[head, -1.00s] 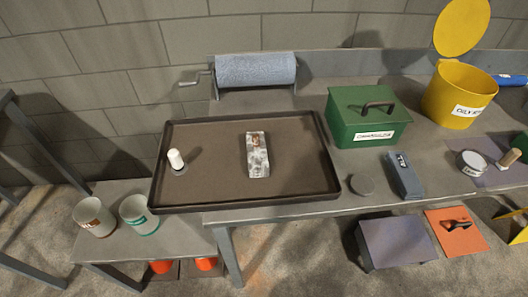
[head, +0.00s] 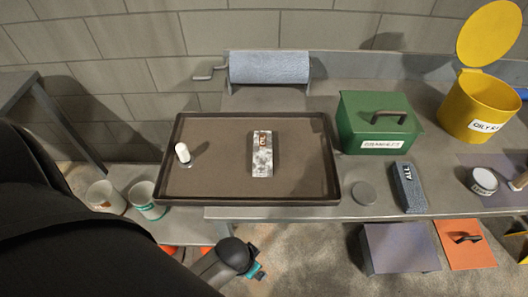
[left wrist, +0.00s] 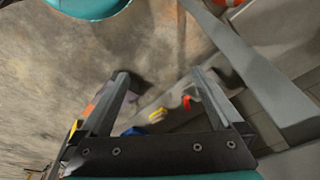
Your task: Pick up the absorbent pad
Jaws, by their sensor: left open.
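A flat mottled grey-white block lettered "OIL" (head: 262,158), which looks like the absorbent pad, lies in the middle of the dark tray (head: 252,200). A blue-grey block lettered "ALL" (head: 408,188) lies on the bench right of the tray; I cannot rule it out as the pad. My left gripper (head: 258,271) is below and in front of the bench's front edge, apart from both blocks. In the left wrist view its fingers (left wrist: 162,85) are spread, with nothing between them. My right gripper is not in view.
A white-capped item (head: 183,153) stands in the tray. A blue roll (head: 268,67) is behind it. A green box (head: 380,122), a grey disc (head: 364,194) and a yellow bin (head: 478,105) stand to the right. Two cups (head: 146,201) stand on the lower left shelf.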

